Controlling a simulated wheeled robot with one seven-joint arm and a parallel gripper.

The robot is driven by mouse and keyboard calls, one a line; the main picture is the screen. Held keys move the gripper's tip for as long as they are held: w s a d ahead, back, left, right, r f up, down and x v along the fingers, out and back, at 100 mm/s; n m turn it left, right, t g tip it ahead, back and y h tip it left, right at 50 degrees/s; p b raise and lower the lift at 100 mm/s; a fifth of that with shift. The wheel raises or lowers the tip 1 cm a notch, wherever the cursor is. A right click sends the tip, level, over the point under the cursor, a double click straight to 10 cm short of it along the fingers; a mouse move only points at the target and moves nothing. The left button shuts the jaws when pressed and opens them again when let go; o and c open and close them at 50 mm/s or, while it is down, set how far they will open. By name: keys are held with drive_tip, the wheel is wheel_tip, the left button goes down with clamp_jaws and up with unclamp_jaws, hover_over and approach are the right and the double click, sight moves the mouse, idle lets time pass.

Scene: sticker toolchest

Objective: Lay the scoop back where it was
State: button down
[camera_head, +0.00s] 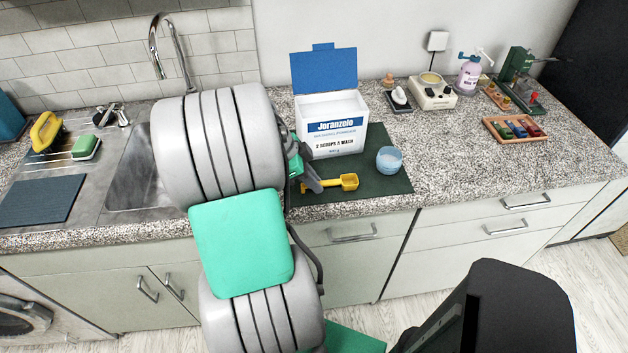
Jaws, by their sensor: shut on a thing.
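The yellow scoop (347,183) is at the front of the dark green mat (391,188), its bowl pointing right. My gripper (312,185) is shut on the handle end of the scoop, low over the mat. I cannot tell whether the scoop touches the mat. The open washing powder box (335,146) stands upright behind it, with its blue lid (325,72) raised. A translucent blue cup (390,161) stands on the mat to the right of the scoop. My arm hides the mat's left part.
The sink (133,180) is at the left, partly behind my arm. A wooden tray with small coloured blocks (515,129) and a pump bottle (469,74) stand at the right.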

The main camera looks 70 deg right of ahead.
drive_tip(key=shift+f, duration=0.25)
drive_tip(key=c, duration=1.3)
unclamp_jaws()
drive_tip(key=shift+c, duration=0.2)
